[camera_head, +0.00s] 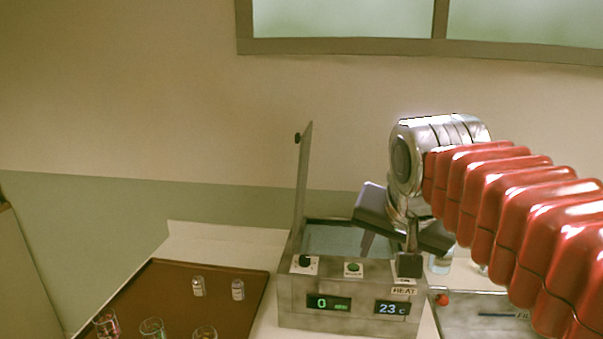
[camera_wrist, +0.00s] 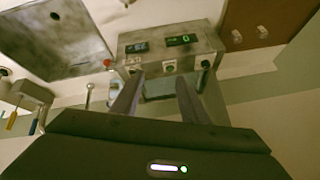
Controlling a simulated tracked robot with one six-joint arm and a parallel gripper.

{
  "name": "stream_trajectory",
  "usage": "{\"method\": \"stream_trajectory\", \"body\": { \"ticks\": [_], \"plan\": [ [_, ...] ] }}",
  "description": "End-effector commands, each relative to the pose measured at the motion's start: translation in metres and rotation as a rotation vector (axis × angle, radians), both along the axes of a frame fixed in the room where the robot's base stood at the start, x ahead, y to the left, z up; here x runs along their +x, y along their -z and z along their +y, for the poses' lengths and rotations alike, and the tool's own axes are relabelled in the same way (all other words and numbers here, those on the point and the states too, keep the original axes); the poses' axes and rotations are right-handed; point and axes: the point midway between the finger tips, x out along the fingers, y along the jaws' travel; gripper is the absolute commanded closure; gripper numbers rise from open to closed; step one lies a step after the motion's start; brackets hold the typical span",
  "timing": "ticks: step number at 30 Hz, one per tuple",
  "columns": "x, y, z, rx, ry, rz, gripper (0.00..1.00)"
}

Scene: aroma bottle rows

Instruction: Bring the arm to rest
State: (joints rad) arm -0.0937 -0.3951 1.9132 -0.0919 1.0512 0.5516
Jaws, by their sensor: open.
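My gripper (camera_head: 388,256) is in the head view, at the end of my red ribbed arm, over the right part of a grey metal heating box (camera_head: 330,290). Its fingers are apart with nothing between them. In the wrist view my gripper (camera_wrist: 158,84) points at the box's control side (camera_wrist: 170,52), and both fingers show spread and empty. I cannot tell whether a fingertip touches the box. The box has a raised lid (camera_head: 304,185), knobs, and displays that read 0 and 23 C.
A brown tray (camera_head: 175,282) at left holds two small vials (camera_head: 198,286) and several glasses along the near edge. A second grey device (camera_head: 475,312) with a red knob stands right of the box. A clear glass container (camera_head: 440,263) stands beside my gripper.

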Motion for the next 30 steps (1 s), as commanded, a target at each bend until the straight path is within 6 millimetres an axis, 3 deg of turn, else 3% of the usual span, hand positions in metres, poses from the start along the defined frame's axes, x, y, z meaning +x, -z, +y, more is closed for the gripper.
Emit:
{"method": "stream_trajectory", "body": {
  "ticks": [19, 24, 30],
  "plan": [
    [-0.125, 0.147, -0.019, -0.171, -0.330, 0.083, 0.60],
    [-0.139, 0.166, -0.019, -0.192, -0.377, 0.090, 0.60],
    [-0.140, 0.169, -0.019, -0.194, -0.384, 0.092, 0.60]
  ]
}}
